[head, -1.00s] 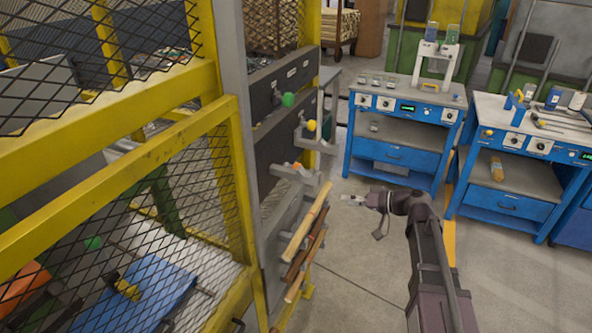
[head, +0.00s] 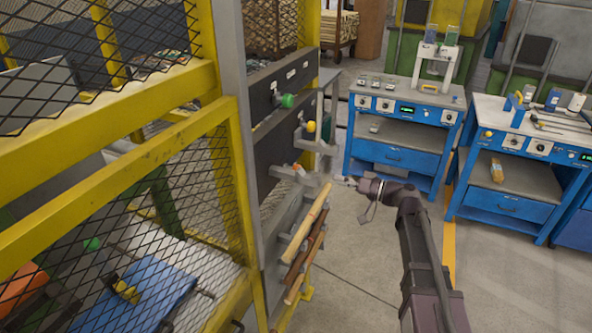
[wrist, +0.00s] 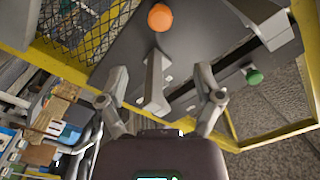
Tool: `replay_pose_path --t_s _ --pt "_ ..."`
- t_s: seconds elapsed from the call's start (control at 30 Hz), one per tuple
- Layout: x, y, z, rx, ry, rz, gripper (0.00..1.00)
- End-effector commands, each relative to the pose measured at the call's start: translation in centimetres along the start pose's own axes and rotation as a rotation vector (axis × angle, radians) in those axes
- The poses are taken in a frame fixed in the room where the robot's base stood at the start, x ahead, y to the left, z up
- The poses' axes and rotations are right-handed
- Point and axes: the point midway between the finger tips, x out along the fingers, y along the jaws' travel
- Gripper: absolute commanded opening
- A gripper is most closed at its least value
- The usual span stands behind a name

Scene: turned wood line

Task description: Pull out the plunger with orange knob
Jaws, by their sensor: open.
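The orange knob (head: 298,170) sits low on the dark upright panel at the fence post in the head view, small and partly crowded by grey brackets. In the wrist view the orange knob (wrist: 159,17) is round and clear at the top, beyond my fingertips; its shaft is not clearly visible. My gripper (wrist: 160,74) is open with nothing in its grasp, and a grey bracket (wrist: 155,85) shows between the fingers. In the head view my gripper (head: 338,181) is just right of the panel, apart from the knob.
A green knob (head: 287,100) and a yellow knob (head: 311,126) are above on the panel. Grey brackets (head: 320,147) project nearby. Wooden rods (head: 307,222) hang below. A yellow mesh fence (head: 110,190) stands left. Blue workbenches (head: 400,140) stand behind; the floor to the right is clear.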

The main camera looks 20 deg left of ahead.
Motion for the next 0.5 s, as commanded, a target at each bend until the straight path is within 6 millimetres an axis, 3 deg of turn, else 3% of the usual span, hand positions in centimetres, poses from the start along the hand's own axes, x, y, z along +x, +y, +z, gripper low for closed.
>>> replay_pose_path --t_s 0.27,0.5 --pt "2.7 0.0 0.0 0.000 -0.002 -0.001 0.84" --pt "6.3 0.0 0.0 0.000 -0.003 -0.003 0.84"
